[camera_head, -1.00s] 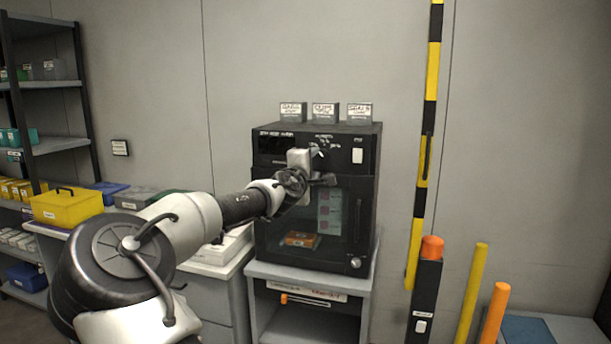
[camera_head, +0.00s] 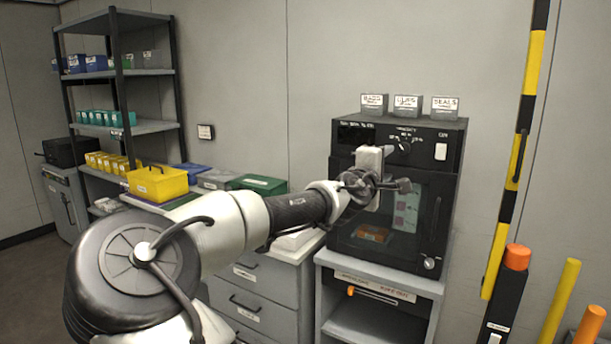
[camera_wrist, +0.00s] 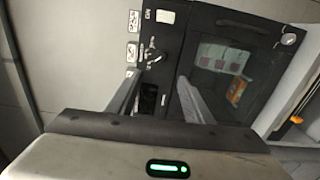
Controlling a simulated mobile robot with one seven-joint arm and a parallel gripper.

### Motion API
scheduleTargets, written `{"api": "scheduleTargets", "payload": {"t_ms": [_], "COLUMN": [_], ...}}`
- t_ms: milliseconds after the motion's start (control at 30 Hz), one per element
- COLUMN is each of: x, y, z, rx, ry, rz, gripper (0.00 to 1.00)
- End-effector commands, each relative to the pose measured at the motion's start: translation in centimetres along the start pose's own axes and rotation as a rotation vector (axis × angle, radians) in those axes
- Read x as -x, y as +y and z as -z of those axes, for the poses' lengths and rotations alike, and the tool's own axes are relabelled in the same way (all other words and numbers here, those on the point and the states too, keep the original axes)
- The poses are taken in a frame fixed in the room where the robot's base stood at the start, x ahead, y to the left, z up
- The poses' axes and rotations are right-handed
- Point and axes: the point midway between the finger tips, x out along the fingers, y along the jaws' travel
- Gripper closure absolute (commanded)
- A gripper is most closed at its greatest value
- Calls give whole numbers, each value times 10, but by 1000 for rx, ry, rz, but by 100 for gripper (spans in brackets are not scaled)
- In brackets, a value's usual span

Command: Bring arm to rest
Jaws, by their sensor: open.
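My arm reaches out from the lower left in the head view, across the front of a black oven-like cabinet. My gripper (camera_head: 405,186) is at its end, in front of the cabinet (camera_head: 452,160). In the wrist view my gripper (camera_wrist: 160,98) shows two grey fingers spread apart with nothing between them. The cabinet (camera_wrist: 235,18) fills the upper part there, with its knob and glass door. An orange item (camera_head: 372,233) sits behind the glass. I cannot tell whether the fingers touch the cabinet.
The cabinet stands on a grey stand (camera_head: 385,284). Three labelled boxes (camera_head: 407,104) sit on top. Left are a drawer unit (camera_head: 262,287), a yellow case (camera_head: 158,183) and a shelf rack (camera_head: 150,128). A striped pole (camera_head: 515,160) and orange-topped post (camera_head: 517,257) stand right.

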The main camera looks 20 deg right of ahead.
Motion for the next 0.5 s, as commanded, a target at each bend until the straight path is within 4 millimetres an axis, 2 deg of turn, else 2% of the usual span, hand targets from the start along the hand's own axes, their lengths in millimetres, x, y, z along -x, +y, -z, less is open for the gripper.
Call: {"api": "scheduleTargets", "payload": {"t_ms": [133, 233, 267, 367, 400, 467, 500], "x": [-2, -6, -7, 0, 9, 30, 48], "y": [-8, -38, -52, -114, -143, -183, -204], "z": [-6, -26, -33, -60, -67, -71, -68], "rx": [-19, -90, -123, -278, -354, -473, -547], "ry": [-10, -44, -59, -122, -150, -187, -206], "rz": [23, 105, 145, 323, 412, 553, 643], "gripper": [54, 54, 54, 54, 54, 54, 54]}}
